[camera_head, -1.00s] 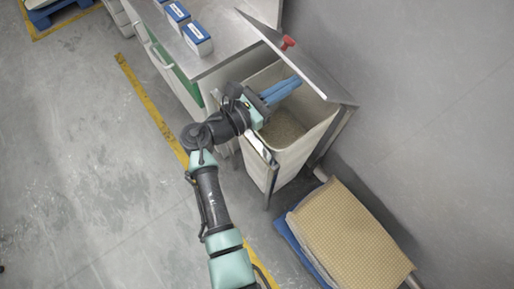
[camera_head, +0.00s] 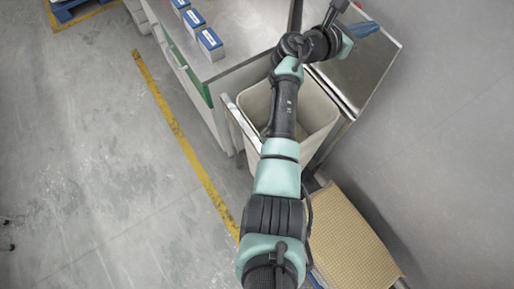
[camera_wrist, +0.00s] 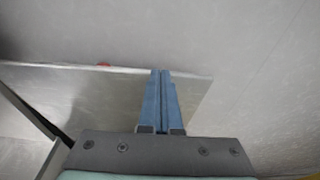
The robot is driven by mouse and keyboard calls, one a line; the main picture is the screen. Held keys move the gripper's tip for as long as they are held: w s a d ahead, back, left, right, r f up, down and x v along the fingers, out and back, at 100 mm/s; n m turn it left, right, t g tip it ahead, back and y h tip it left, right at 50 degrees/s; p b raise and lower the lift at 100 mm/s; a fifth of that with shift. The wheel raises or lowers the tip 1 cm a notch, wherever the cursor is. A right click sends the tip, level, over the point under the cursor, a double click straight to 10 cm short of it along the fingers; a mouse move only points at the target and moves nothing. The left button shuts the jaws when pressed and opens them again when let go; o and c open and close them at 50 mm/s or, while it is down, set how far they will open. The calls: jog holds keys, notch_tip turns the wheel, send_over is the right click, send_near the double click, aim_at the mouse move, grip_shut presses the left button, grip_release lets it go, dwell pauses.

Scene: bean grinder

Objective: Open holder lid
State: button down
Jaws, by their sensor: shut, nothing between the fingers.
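The holder is a pale, open-topped bin (camera_head: 318,110) in a metal frame, and part of its opening shows below my arm. Its metal lid (camera_head: 368,78) is swung back on the wall side, with its broad face showing. In the wrist view the lid (camera_wrist: 100,100) lies under and beside my fingers, and a red knob (camera_wrist: 103,65) just shows past its far edge. My gripper (camera_head: 372,27) has its blue fingers together, empty, over the upper part of the lid. It also shows in the wrist view (camera_wrist: 161,75). I cannot tell whether the fingers touch the lid.
A metal counter (camera_head: 245,25) with several blue-and-white boxes (camera_head: 210,43) stands left of the bin. The grey wall (camera_head: 460,110) is close on the right.

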jog(key=shift+w+d+r, duration=0.2)
jog(key=shift+w+d, duration=0.5)
jog(key=shift+d, duration=0.25)
